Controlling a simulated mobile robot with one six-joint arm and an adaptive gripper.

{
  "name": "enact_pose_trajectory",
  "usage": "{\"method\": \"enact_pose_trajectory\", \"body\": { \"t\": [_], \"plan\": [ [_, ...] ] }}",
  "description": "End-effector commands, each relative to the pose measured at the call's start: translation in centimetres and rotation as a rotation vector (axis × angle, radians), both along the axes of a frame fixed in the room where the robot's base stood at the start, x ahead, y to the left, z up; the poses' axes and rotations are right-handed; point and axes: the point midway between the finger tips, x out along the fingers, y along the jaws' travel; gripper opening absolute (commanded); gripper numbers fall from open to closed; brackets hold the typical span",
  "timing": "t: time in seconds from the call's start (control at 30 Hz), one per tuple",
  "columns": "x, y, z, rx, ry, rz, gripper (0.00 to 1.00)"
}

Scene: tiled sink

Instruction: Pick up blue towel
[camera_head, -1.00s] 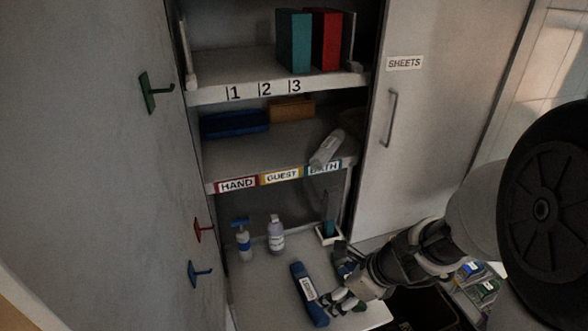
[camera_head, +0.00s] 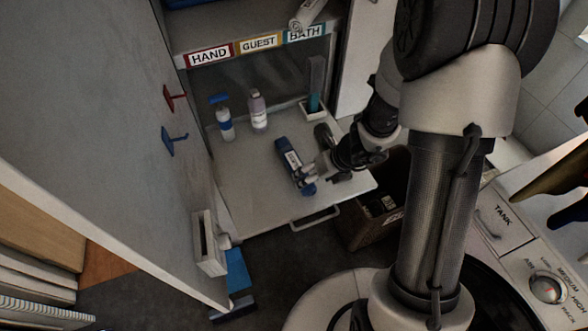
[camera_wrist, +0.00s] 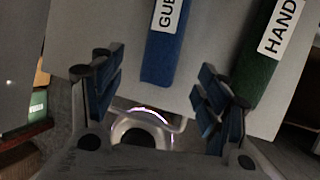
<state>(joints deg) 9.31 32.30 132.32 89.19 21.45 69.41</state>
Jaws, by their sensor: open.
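The blue towel (camera_head: 284,152), a slim dark-blue roll with a white label, lies on the light pull-out shelf (camera_head: 250,185). In the wrist view the blue towel (camera_wrist: 163,62) shows its end and a label starting "GUE", running away from me between my fingers. My gripper (camera_head: 305,177) is open at the towel's near end. In the wrist view my gripper (camera_wrist: 160,85) has its fingers apart, one on each side of the towel's line. Whether they touch it I cannot tell. A green towel (camera_wrist: 262,82) labelled "HAND" lies to the right, close to the right finger.
A blue-topped bottle (camera_head: 226,125), a pale bottle (camera_head: 258,112) and a brush holder (camera_head: 312,108) stand at the shelf's back. Above is a ledge marked HAND, GUEST (camera_head: 258,42) and BATH. A brown crate (camera_head: 365,225) stands right of the shelf, and hooks (camera_head: 173,144) stick out left.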

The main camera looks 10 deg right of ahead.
Motion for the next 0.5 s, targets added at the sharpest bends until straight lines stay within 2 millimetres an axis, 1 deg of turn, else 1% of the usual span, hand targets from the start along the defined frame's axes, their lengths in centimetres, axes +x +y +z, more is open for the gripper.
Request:
{"method": "enact_pose_trajectory", "body": {
  "t": [0.17, 0.33, 0.4, 0.5],
  "plan": [
    [0.4, 0.4, -1.3, 0.0, 0.0, 0.001, 0.69],
    [1.0, 1.1, -3.9, 0.0, 0.001, 0.002, 0.69],
    [1.3, 1.4, -4.6, 0.0, 0.0, 0.002, 0.69],
    [1.5, 1.6, -5.1, 0.0, -0.001, 0.003, 0.69]
  ]
}}
